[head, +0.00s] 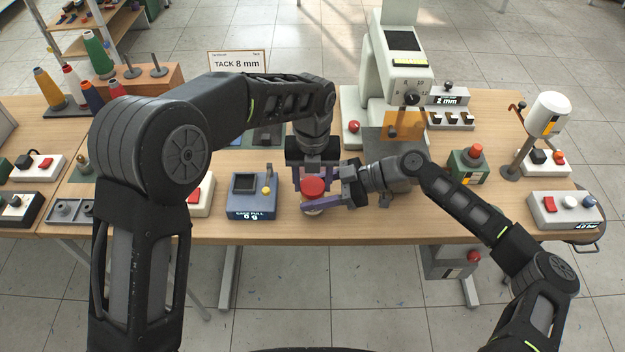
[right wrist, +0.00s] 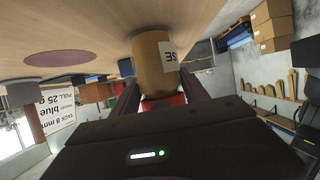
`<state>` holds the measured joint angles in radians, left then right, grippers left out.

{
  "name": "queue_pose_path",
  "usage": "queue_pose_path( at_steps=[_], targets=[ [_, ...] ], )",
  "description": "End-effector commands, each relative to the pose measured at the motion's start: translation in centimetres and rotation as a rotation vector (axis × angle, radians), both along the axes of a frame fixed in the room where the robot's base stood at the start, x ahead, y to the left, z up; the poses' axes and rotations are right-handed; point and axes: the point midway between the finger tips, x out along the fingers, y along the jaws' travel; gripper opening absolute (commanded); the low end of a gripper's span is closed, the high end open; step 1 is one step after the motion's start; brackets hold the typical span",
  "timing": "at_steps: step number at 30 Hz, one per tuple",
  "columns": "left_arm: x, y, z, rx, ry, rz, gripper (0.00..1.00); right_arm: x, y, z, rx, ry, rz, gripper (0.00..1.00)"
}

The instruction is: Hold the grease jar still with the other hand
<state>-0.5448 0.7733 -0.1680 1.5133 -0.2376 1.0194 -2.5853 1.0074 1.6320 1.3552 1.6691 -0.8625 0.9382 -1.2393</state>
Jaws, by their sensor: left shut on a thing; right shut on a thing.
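The grease jar stands near the front edge of the bench; its red lid (head: 313,187) shows in the head view, while its pale body is mostly hidden by my fingers. In the right wrist view, which is upside down, I see its tan body (right wrist: 152,62) with a white label ending in "SE". My left gripper (head: 311,180) comes down from above, its purple fingers shut on the red lid. My right gripper (head: 326,203) reaches in from the right, low on the jar, shut on its body. In the right wrist view, its fingers (right wrist: 160,97) flank the jar.
A blue-grey gauge box (head: 250,197) stands left of the jar. The white press (head: 398,60) rises behind, with a green box with a red button (head: 468,166) to the right. A sign reading "TACK 8 mm" (head: 237,63) stands at the back. The bench front edge is close.

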Motion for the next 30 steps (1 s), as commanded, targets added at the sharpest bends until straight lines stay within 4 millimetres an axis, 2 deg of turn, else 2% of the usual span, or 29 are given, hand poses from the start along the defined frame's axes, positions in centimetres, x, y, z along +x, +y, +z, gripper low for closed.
queue_pose_path(
  at_steps=[1,11,14,21,29,30],
  targets=[
    [0.01,0.01,0.01,0.0,0.0,0.0,0.29,0.01,0.0,0.03,0.0,0.0,0.0,0.0],
    [0.01,0.01,0.02,0.0,0.0,0.0,0.03,0.01,0.0,0.03,0.0,0.0,0.0,0.0],
    [0.01,0.01,0.02,0.0,0.0,0.024,0.03,0.0,0.0,0.02,0.0,0.0,0.0,0.0],
    [0.03,0.0,0.06,0.0,-0.001,0.284,0.03,0.0,0.0,0.03,0.0,0.0,0.0,0.0],
    [0.03,0.0,0.06,-0.001,-0.001,0.3,0.03,0.0,0.01,0.02,0.0,0.0,0.0,0.0],
    [0.03,0.0,0.06,0.0,-0.001,0.3,0.55,0.0,0.01,0.02,0.0,0.0,0.0,0.0]
  ],
)
